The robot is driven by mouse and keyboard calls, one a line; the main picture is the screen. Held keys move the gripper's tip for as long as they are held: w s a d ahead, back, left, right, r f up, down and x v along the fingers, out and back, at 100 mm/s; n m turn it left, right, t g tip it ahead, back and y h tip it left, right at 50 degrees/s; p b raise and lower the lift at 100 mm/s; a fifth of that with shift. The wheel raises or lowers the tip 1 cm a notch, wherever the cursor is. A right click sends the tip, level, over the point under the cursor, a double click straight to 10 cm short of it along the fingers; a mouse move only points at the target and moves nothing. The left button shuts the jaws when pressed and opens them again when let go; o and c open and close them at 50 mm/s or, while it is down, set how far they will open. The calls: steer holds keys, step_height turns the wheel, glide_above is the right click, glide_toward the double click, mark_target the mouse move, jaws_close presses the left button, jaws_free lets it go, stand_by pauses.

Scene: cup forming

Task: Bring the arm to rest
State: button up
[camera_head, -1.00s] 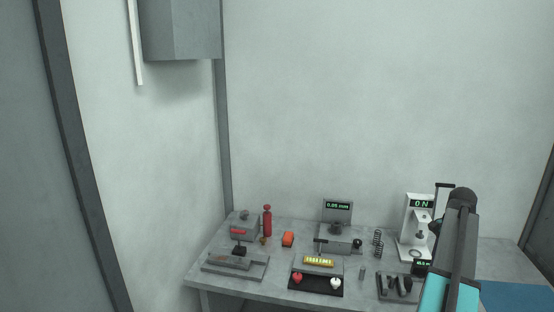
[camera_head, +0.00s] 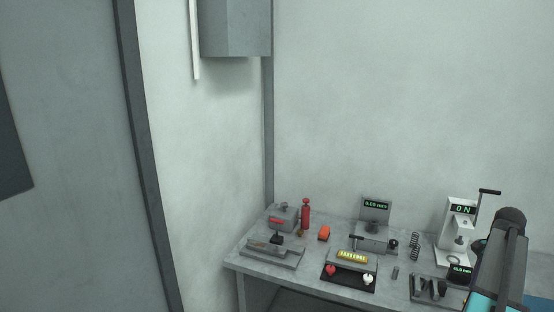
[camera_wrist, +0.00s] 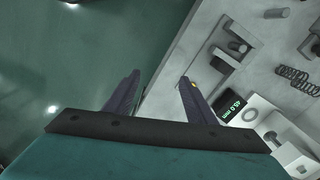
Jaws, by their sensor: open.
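My gripper (camera_wrist: 158,92) shows in the wrist view with its two dark fingers spread apart and nothing between them. It hangs over the edge of the grey workbench, with dark green floor below its left finger. In the head view my arm stands at the lower right, in front of the bench's right part; the gripper itself cannot be made out there. The workbench (camera_head: 252,262) runs along the wall at the lower right of the head view.
A grey box (camera_head: 236,28) hangs on the wall.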

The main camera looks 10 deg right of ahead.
steer(key=w+a+f+n+g+y, duration=0.1)
steer(key=w+a+f+n, duration=0.3)
steer(key=a+f, duration=0.8)
steer(key=w+a+f+n+g, duration=0.1)
steer(key=w+a+f+n, duration=0.3)
steer(key=a+f, duration=0.85)
steer(key=s+a+f+n+g+b, duration=0.1)
steer(key=s+a+f+n, duration=0.3)
steer(key=a+f, duration=0.6)
steer(key=s+a+f+n+g+b, duration=0.1)
steer(key=s+a+f+n, duration=0.5)
steer(key=a, duration=0.8)
steer(key=s+a+f+n, duration=0.1)
steer(key=s+a+f, duration=0.2)
steer(key=s+a, duration=0.2)
steer(key=s+a+f+n+g+h, duration=0.1)
steer(key=s+a+f+n, duration=0.1)
steer(key=s+a+f, duration=0.2)
steer(key=s+a, duration=0.1)
steer(key=s, duration=0.2)
steer(key=shift+f+g, duration=0.15)
steer(key=shift+g, duration=0.15)
